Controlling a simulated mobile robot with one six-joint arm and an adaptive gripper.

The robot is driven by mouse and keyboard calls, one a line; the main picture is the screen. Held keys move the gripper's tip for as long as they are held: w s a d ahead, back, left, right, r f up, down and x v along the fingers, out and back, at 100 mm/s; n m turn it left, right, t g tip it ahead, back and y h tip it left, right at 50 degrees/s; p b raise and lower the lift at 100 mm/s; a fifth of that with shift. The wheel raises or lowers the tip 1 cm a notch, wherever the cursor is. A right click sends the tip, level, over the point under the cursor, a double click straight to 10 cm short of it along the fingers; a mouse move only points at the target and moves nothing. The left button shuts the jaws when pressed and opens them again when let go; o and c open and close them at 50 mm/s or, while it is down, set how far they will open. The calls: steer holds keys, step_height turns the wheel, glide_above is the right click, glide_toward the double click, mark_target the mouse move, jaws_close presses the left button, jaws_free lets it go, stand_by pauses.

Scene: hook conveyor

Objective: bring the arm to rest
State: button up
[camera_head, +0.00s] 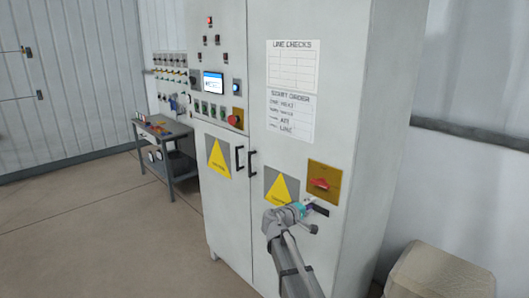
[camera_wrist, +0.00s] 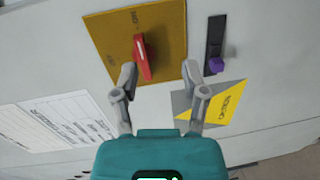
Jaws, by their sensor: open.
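My gripper (camera_head: 304,210) is in front of the grey cabinet (camera_head: 225,260), close to its right door. In the wrist view my gripper (camera_wrist: 172,70) is open, with its two fingers apart and nothing held between them. A red switch handle (camera_wrist: 142,58) on an ochre plate (camera_wrist: 165,20) shows beyond the left finger. The handle also shows in the head view (camera_head: 320,184), above my gripper. I cannot tell whether a fingertip touches the cabinet.
A dark slot (camera_wrist: 213,38) with a purple knob (camera_wrist: 217,65) is near the right finger. The cabinet carries yellow caution signs (camera_head: 219,156), door handles (camera_head: 252,163) and a red button (camera_head: 233,121). A workbench (camera_head: 170,145) stands at left, a beige box (camera_head: 440,272) at right. Floor at left is clear.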

steer(key=s+d+f+m+g+y, duration=0.2)
steer(key=s+d+f+m+g, duration=0.15)
steer(key=s+f, duration=0.4)
steer(key=s+a+f+m+g+y, duration=0.1)
steer(key=s+a+f+g+y, duration=0.1)
steer(key=s, duration=0.5)
steer(key=s+a+f+m+g+y, duration=0.1)
steer(key=s+a+f+g+y, duration=0.1)
steer(key=s+f+y, duration=0.2)
steer(key=s+a+f+m+g+y, duration=0.1)
steer(key=s+y, duration=0.4)
steer(key=s, duration=0.5)
step_height(320, 180, down, 2)
steer(key=shift+a+g, duration=0.65)
steer(key=shift+g, duration=0.3)
steer(key=shift+c, duration=0.2)
